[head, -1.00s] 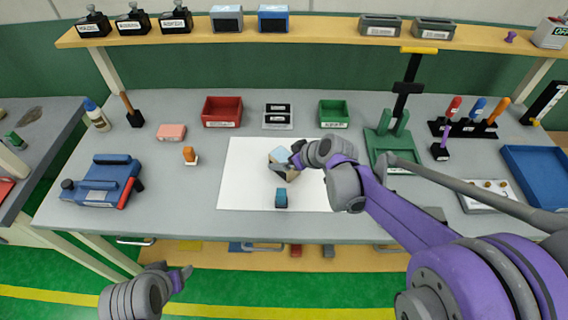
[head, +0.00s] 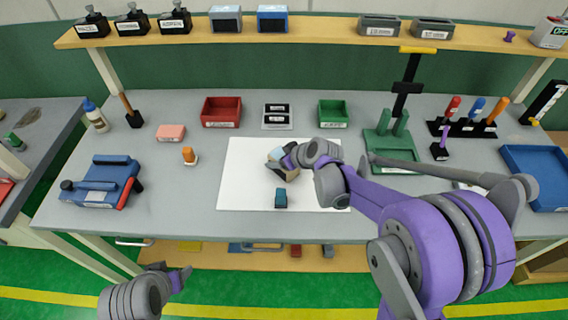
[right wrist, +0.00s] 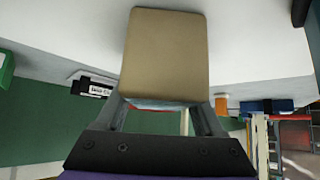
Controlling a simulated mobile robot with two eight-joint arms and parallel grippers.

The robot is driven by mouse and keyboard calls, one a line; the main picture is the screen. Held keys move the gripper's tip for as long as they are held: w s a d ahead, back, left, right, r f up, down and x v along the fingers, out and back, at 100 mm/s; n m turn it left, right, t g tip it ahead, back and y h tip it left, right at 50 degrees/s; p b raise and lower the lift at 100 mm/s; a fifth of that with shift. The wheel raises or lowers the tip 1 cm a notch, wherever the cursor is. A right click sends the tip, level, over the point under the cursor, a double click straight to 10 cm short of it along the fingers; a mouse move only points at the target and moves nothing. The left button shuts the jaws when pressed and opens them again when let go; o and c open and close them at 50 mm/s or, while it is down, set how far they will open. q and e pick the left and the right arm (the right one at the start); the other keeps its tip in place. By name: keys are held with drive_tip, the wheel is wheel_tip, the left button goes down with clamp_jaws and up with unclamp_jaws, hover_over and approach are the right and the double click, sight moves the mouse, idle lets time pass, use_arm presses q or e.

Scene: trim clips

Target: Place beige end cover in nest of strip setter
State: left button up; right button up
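A beige block-like piece (right wrist: 165,55), which looks like the end cover, fills the middle of the right wrist view. It sits between the fingertips of my right gripper (right wrist: 162,108), which looks shut on it. In the head view the right gripper (head: 287,162) is over the white mat, and the piece (head: 274,155), partly hidden by it, shows a pale blue part. My left gripper (head: 183,277) is low at the left, off the table; its finger opening is unclear. A blue device with a red lever (head: 100,185) stands at the table's left; I cannot tell whether it is the strip setter.
A teal block (head: 281,198) lies on the white mat (head: 240,190). A green fixture with two posts (head: 392,145) stands at right, near my right arm. Red (head: 222,110) and green (head: 333,113) bins stand behind the mat.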

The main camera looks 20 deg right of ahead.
sight(279, 153)
clamp_jaws()
wheel_tip(279, 153, up, 10)
drive_tip(key=shift+f+p, duration=0.2)
drive_tip(key=shift+p, duration=0.25)
drive_tip(key=shift+r, duration=0.25)
